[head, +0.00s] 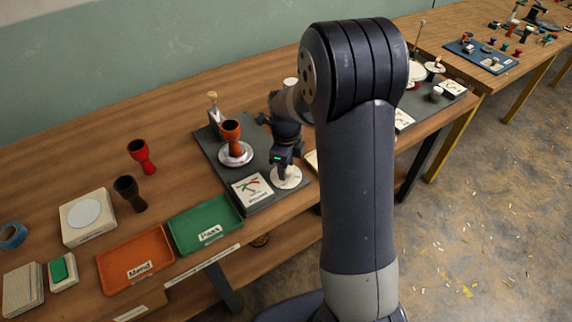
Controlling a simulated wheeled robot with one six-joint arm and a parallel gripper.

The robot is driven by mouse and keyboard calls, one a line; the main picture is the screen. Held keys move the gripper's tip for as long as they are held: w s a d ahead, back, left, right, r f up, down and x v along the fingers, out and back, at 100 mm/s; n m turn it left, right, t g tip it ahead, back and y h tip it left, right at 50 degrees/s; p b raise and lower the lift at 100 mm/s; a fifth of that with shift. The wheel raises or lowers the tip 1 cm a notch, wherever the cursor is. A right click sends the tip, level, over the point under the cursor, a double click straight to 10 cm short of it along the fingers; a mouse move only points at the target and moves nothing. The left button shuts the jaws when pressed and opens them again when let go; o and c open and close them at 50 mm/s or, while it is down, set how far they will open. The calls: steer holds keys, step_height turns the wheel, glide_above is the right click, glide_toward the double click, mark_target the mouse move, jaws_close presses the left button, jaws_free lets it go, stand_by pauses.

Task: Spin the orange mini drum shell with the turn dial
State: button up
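The orange mini drum shell (231,131) is goblet-shaped and stands upright on a round silver plate (236,158) on a dark grey board. A pale round disc (289,180), apparently the turn dial, lies at the right of the board, near its front. My gripper (281,165) points down at this disc, to the right of the shell and apart from it. The gripper partly covers the disc. Its fingers are small and dark, so I cannot tell whether they are open or touch the dial.
A printed card (251,189) lies on the board (214,163). Red (142,156) and black (129,193) goblet shells stand to the left. A green tray (205,226), an orange tray (136,260) and a white scale-like box (87,218) lie in front. My arm hides part of the table.

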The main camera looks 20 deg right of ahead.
steer(key=o, duration=0.3)
step_height(320, 180, up, 11)
steer(key=shift+f, duration=0.1)
stand_by(0.4)
step_height(320, 180, down, 11)
steer(key=shift+r, duration=0.15)
stand_by(0.6)
stand_by(0.4)
